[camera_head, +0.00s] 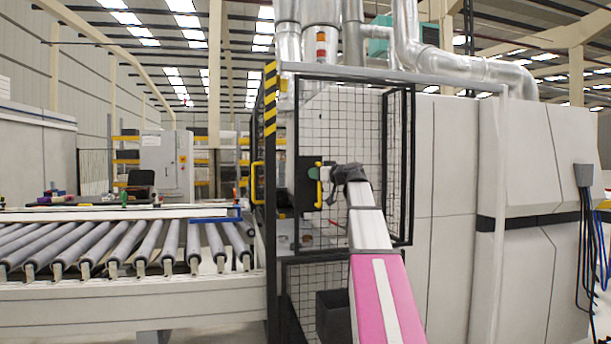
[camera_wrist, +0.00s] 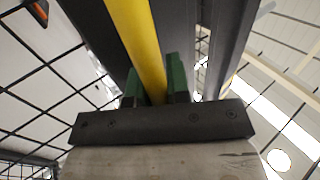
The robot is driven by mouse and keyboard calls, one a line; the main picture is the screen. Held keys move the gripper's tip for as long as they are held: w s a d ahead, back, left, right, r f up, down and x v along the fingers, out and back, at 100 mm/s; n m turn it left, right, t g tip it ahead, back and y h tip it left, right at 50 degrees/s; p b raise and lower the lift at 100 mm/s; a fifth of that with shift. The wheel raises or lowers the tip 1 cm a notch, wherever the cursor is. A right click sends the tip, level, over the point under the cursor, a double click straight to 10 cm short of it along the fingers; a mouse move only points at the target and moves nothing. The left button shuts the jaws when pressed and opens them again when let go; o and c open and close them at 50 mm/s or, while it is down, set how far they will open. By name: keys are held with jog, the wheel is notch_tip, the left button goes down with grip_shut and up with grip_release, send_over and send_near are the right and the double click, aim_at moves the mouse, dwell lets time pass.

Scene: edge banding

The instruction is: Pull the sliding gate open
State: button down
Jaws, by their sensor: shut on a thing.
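The gate is a black-framed wire-mesh panel (camera_head: 350,120) at the front of the machine enclosure. A black plate on it carries a vertical yellow handle (camera_head: 319,188). My gripper (camera_head: 323,174) is at the upper part of this handle, with my arm reaching in from the lower right. In the wrist view, the yellow handle bar (camera_wrist: 133,30) runs down between the two green fingers of my gripper (camera_wrist: 154,88), which are shut on it. The lower part of the bar is hidden behind the gripper body. How far the gate stands open is hard to tell.
A roller conveyor (camera_head: 120,245) lies to the left of the enclosure. A second yellow handle (camera_head: 257,183) is on the enclosure's left side. A black bin (camera_head: 333,314) stands below the gate, near my arm. Grey machine panels (camera_head: 453,220) stand to the right.

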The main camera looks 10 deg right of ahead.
send_near(405, 171)
jog(key=x, duration=0.5)
jog(key=shift+w+f, duration=0.1)
jog(key=shift+w, duration=0.15)
jog(key=c, duration=1.4)
grip_release()
jog(key=v, duration=1)
jog(key=shift+s+d, duration=0.2)
jog(key=shift+s, duration=0.15)
